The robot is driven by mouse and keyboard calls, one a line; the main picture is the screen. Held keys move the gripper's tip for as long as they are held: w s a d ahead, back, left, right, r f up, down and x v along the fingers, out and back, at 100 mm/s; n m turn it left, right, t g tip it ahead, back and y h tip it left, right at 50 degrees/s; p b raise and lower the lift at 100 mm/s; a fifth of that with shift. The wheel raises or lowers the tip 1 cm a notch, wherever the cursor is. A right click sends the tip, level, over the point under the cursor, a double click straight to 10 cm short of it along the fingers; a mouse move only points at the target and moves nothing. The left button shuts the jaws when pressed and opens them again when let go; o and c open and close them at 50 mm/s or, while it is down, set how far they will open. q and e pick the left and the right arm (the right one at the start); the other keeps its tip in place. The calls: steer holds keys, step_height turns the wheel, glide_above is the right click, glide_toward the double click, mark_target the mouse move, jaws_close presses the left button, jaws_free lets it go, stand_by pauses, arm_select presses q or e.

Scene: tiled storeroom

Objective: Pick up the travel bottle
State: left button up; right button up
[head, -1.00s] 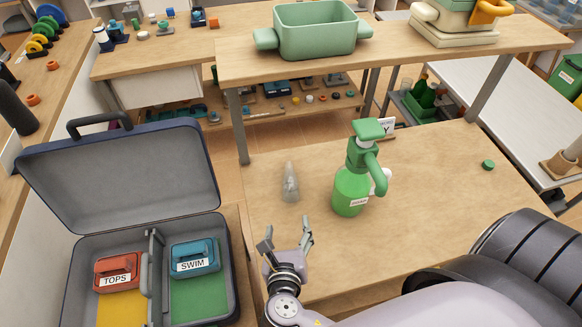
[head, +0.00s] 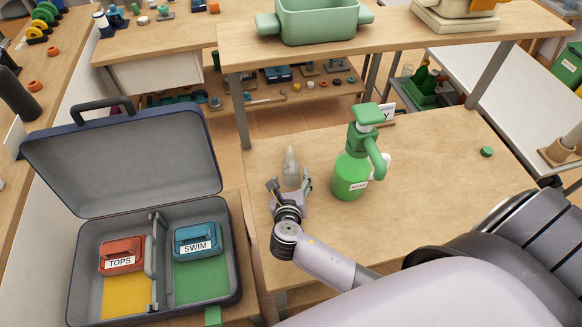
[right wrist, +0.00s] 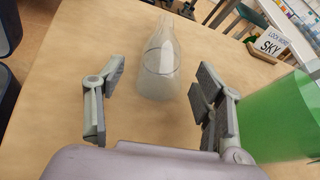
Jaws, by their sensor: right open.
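The travel bottle (head: 290,166) is a small, clear, cone-topped bottle standing upright on the wooden table. In the right wrist view the bottle (right wrist: 159,65) is ahead of my right gripper, roughly between the lines of its two fingers, with bare table around its base. My right gripper (head: 291,184) is open and empty, low over the table on the near side of the bottle. In the right wrist view the fingers of the gripper (right wrist: 158,103) are spread wide. The gripper hides the bottle's lower part in the head view. My left gripper is not in view.
A green pump bottle (head: 350,178) stands close to the right of the travel bottle. An open suitcase (head: 125,170) with red TOPS and blue SWIM pouches lies at left. A shelf (head: 400,42) with a green tub (head: 318,24) spans the table's back. A small sign (right wrist: 268,46) stands behind.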

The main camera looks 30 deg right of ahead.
mark_target(291, 173)
steer(key=x, duration=0.2)
steer(key=shift+w+d, duration=0.25)
steer(key=shift+w, duration=0.1)
steer(key=shift+w+d+f, duration=0.15)
steer(key=shift+w+f, duration=0.1)
steer(key=shift+w, duration=0.05)
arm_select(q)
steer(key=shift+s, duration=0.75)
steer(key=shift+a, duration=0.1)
arm_select(e)
steer(key=shift+c, duration=0.2)
steer(key=shift+c, duration=0.6)
steer(key=c, duration=1)
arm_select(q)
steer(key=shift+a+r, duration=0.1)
arm_select(e)
steer(key=shift+c, duration=0.2)
steer(key=shift+r, duration=0.15)
